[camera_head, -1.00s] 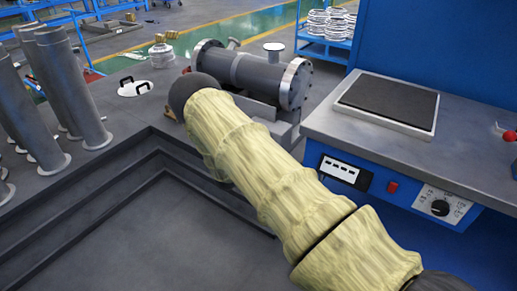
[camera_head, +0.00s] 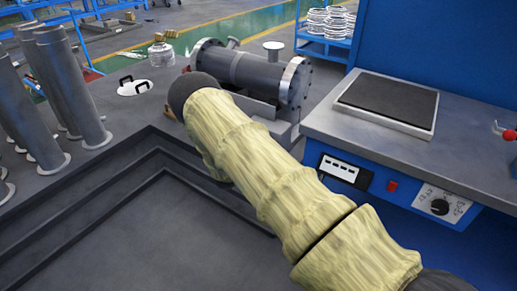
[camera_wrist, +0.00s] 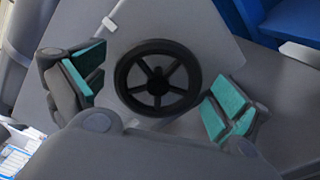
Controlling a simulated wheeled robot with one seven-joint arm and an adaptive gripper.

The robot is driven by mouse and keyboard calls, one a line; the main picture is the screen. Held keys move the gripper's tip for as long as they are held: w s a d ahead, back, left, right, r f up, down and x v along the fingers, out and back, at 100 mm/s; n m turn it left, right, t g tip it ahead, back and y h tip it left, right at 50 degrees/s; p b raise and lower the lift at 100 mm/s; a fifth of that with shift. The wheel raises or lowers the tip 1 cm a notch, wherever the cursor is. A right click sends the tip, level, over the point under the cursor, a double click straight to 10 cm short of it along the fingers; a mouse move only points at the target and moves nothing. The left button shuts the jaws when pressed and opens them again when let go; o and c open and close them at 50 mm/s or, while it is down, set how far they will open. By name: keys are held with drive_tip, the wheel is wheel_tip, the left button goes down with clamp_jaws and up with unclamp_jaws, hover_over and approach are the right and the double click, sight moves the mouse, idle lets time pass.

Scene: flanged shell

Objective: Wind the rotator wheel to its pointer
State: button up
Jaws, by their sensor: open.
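The rotator wheel (camera_wrist: 121,76) is a black spoked handwheel on a grey plate in the wrist view. My gripper (camera_wrist: 156,92) is open, with one teal-padded finger to the left of the wheel and the other to its right. Both pads look apart from the rim. In the head view my sleeved arm hides the wheel and my gripper. The grey flanged shell (camera_head: 252,72) lies beyond the arm's end.
A blue bench with a dark plate (camera_head: 388,101) stands to the right of the arm. Several grey pipes (camera_head: 72,85) stand upright at left. A white lid with black handles (camera_head: 133,88) lies on the grey table beside the arm's end.

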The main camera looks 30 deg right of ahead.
drive_tip(key=v, duration=1.2)
idle(0.3)
drive_tip(key=s+f+m+t+y, duration=0.1)
drive_tip(key=s+f+y, duration=0.4)
drive_tip(key=s+f, duration=0.3)
drive_tip(key=s+a+f+m+g+y, duration=0.2)
drive_tip(key=s+a+f+y, duration=0.15)
drive_tip(key=s, duration=0.55)
drive_tip(key=s+a+f+m+g+y, duration=0.1)
drive_tip(key=s+a+f+m+y, duration=0.25)
drive_tip(key=s, duration=0.55)
drive_tip(key=s+a+f+m+g+y, duration=0.15)
drive_tip(key=s+a+f, duration=0.3)
drive_tip(key=s, duration=0.45)
drive_tip(key=s+a+r+m+g+y, duration=0.2)
drive_tip(key=s+a, duration=0.1)
drive_tip(key=s, duration=0.3)
drive_tip(key=s+a+r+m+g+y, duration=0.1)
drive_tip(key=s+a+r+g, duration=0.15)
drive_tip(key=s, duration=0.45)
wheel_tip(320, 180, up, 18)
drive_tip(key=t+p, duration=0.1)
drive_tip(key=p, duration=1.8)
drive_tip(key=shift+a+f, duration=0.15)
drive_tip(key=shift+f, duration=0.1)
